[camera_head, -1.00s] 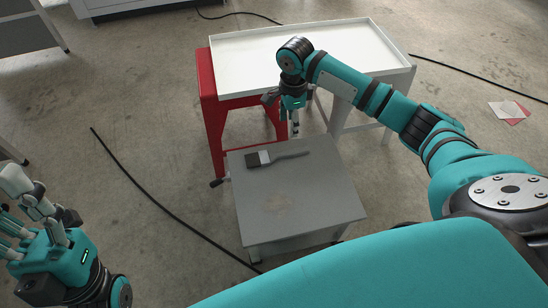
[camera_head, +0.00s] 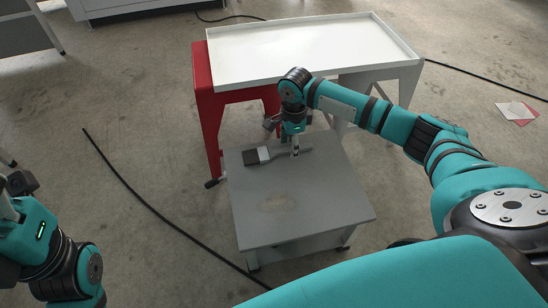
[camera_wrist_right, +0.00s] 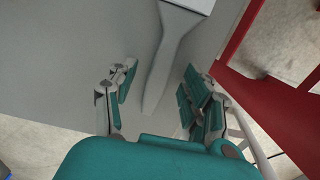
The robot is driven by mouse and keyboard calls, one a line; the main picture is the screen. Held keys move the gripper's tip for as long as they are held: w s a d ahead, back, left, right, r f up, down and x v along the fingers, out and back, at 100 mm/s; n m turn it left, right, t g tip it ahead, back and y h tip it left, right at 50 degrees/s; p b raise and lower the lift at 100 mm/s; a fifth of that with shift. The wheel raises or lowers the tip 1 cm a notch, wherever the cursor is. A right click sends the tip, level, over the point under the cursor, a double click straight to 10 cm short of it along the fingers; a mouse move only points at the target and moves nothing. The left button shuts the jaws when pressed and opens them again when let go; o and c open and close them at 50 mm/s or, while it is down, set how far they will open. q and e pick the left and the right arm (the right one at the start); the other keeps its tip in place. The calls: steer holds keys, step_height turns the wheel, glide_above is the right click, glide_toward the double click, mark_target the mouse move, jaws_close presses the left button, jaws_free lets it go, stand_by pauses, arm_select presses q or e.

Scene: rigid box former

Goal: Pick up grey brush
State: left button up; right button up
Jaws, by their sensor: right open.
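The grey brush (camera_head: 263,155) lies flat on the top of a small grey table (camera_head: 330,205). Its dark bristles point left and its handle points right in the head view. My right gripper (camera_head: 295,151) is low over the handle and hides part of it. In the right wrist view the brush handle (camera_wrist_right: 166,65) lies between the open fingers of the right gripper (camera_wrist_right: 158,98), apart from both. The bristles are out of that view. My left gripper (camera_head: 12,190) is at the left edge of the head view, partly cut off, away from the table.
A white tray-topped table (camera_head: 310,48) with a red leg frame (camera_head: 207,120) stands right behind the grey table. Black cables (camera_head: 150,207) lie on the floor. The front of the grey tabletop is clear except for a faint stain.

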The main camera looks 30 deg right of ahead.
steer(key=shift+f, duration=0.45)
jaws_close()
steer(key=shift+r, duration=0.1)
